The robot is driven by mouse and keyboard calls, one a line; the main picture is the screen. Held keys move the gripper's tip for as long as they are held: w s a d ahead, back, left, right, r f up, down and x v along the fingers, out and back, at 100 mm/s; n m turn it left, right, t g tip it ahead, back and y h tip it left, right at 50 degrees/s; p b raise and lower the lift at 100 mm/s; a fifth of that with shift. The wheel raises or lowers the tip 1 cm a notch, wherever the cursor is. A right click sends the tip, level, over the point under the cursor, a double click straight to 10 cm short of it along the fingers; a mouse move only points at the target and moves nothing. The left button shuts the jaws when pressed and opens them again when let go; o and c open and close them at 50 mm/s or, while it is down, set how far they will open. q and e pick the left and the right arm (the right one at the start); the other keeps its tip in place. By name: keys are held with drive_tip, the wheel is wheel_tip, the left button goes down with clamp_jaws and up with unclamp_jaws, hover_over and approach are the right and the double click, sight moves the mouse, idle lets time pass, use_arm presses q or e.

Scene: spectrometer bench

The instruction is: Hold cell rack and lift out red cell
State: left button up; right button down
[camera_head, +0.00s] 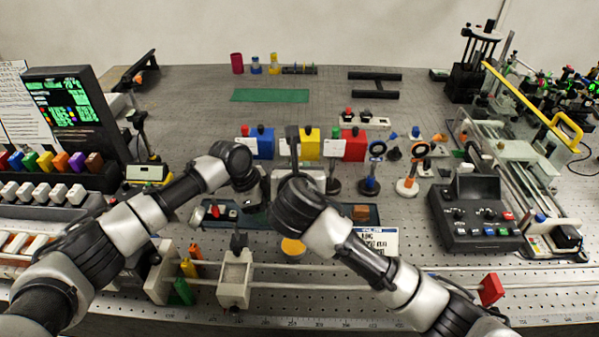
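A row of coloured blocks stands mid-bench: a blue block (263,143), a yellow block (310,143) and a red block (354,145). I take the red one for the red cell, though the view does not make this certain. A pale base (315,176), perhaps the cell rack, shows below the row, partly behind my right arm. My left gripper (254,196) points down, left of the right wrist and in front of the blue block. Neither gripper's fingers show clearly.
A black control box (474,214) is at right, a screen (62,112) at left. A green mat (270,95) lies behind, with free bench around it.

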use_arm(q)
drive_tip(key=shift+o, duration=1.1)
